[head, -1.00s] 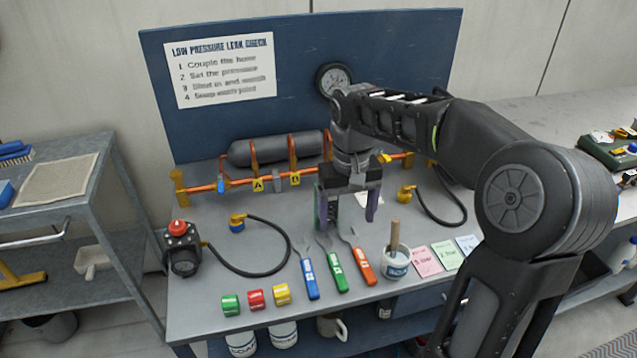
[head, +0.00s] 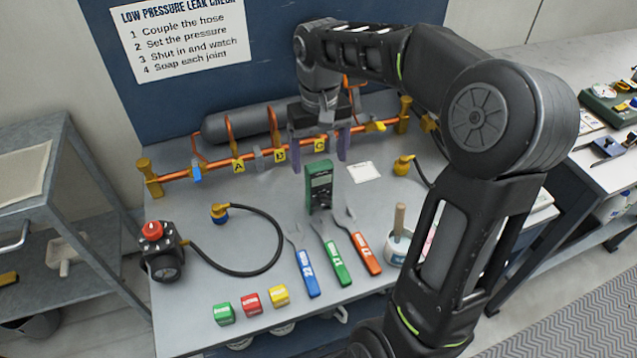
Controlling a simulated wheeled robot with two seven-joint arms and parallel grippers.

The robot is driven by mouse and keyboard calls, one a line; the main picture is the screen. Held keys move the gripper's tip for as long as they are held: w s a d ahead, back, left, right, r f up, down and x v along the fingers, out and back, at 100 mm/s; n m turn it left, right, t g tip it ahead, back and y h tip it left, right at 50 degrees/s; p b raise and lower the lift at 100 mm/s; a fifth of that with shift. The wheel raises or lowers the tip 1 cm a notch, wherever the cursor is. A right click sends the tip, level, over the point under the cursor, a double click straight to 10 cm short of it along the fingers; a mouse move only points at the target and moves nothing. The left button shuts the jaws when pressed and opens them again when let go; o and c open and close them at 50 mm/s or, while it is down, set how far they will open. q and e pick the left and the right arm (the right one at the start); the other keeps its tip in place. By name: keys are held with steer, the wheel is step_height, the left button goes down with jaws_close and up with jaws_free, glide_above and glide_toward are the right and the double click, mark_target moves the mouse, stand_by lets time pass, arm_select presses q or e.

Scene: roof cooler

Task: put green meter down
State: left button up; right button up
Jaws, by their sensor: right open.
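The green meter (head: 320,187) stands upright on the grey bench top, its small screen facing me. It is in front of the pipe rail and behind the wrenches. My right gripper (head: 321,166) is above and behind the meter, its two purple-grey fingers spread apart. The fingers appear clear of the meter, with nothing held between them. My left gripper is not in view.
Blue (head: 306,272), green (head: 336,263) and orange (head: 365,252) wrenches lie in front. A white cup (head: 398,250) stands right. A black hose curves at left.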

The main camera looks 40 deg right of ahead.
mark_target(319, 180)
steer(key=shift+f, duration=1.15)
steer(key=shift+f+p, duration=0.45)
steer(key=shift+f, duration=2.15)
jaws_close()
